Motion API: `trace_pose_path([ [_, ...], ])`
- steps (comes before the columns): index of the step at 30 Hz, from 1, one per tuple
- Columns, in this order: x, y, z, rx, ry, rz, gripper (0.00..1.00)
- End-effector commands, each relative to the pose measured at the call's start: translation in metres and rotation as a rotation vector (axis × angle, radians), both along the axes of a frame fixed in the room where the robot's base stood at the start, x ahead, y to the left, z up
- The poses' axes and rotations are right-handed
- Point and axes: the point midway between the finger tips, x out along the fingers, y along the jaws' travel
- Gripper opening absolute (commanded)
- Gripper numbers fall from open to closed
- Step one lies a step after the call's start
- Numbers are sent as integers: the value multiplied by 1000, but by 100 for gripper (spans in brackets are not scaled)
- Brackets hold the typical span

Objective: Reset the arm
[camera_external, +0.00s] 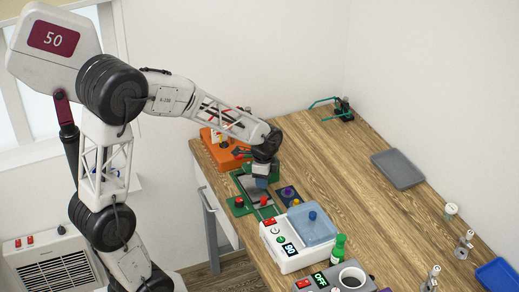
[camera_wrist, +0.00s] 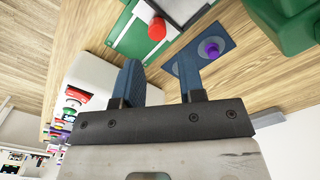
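My gripper (camera_external: 261,183) hangs at the end of my bent arm over the left part of the wooden table, above a green board with a grey panel (camera_external: 247,182). In the wrist view my gripper (camera_wrist: 158,62) shows two blue fingers standing apart, with nothing held between them. Beyond the fingertips are the green board (camera_wrist: 128,38) with a red button (camera_wrist: 156,29) and a blue pad with a purple knob (camera_wrist: 211,48). The height of the fingertips above the board is hard to tell.
A white device with a blue lid (camera_external: 312,223), a green bottle (camera_external: 339,247) and a grey device (camera_external: 322,284) stand in front. An orange box (camera_external: 222,158) is behind left. A grey tray (camera_external: 398,169) and blue tray (camera_external: 499,275) lie right. The table's middle is clear.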

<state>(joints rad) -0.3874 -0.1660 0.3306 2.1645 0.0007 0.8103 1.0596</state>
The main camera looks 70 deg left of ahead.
Motion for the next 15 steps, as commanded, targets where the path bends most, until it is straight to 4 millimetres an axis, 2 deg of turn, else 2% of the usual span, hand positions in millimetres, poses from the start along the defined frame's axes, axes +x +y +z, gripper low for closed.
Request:
trace_pose_path([
  [8,-1,-3,3,1,-3,6,36],
  [15,-14,-30,24,7,-25,64,36],
])
